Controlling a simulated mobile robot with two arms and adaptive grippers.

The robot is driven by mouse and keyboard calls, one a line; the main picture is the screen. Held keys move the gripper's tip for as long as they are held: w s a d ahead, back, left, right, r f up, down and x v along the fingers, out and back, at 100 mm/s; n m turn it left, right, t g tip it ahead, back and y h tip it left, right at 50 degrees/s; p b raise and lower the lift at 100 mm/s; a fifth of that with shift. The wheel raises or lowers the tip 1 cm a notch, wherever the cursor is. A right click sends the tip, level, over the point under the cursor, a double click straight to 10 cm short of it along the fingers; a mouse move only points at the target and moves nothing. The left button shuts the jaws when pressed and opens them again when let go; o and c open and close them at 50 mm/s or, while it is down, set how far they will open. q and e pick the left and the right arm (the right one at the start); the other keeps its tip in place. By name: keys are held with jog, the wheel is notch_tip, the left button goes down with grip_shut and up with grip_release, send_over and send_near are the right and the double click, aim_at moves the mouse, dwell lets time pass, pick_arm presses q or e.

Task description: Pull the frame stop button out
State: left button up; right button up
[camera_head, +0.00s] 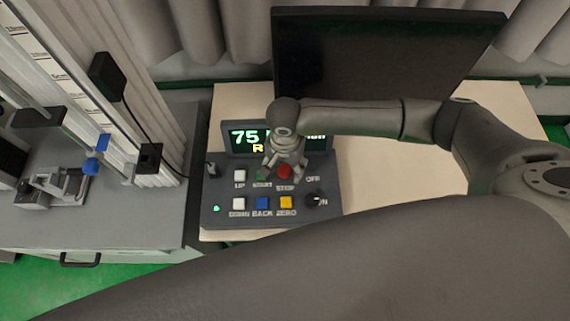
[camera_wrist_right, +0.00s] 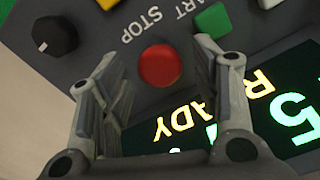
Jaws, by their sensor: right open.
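The red button (camera_head: 285,171), labelled STOP, is on the grey control box (camera_head: 328,222). In the right wrist view the round red button (camera_wrist_right: 160,66) shows between the two fingertips, with clear space on both sides. My right gripper (camera_head: 284,168) is open and points down over the top row of buttons. In the right wrist view the gripper (camera_wrist_right: 154,60) has its fingers apart on either side of the button. I cannot tell how far the fingertips are above the panel. My left gripper is not in view.
A green START button (camera_wrist_right: 212,21) sits close beside one finger. The lit display (camera_head: 245,139) stands behind the buttons, and a black knob (camera_head: 314,199) is at the right. A dark monitor (camera_head: 385,55) stands behind. The drop tower (camera_head: 150,100) is at the left.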

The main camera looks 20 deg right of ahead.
aim_at(285, 169)
notch_tip(285, 169, up, 12)
dwell(0.4)
jog(key=shift+f, duration=0.1)
dwell(0.4)
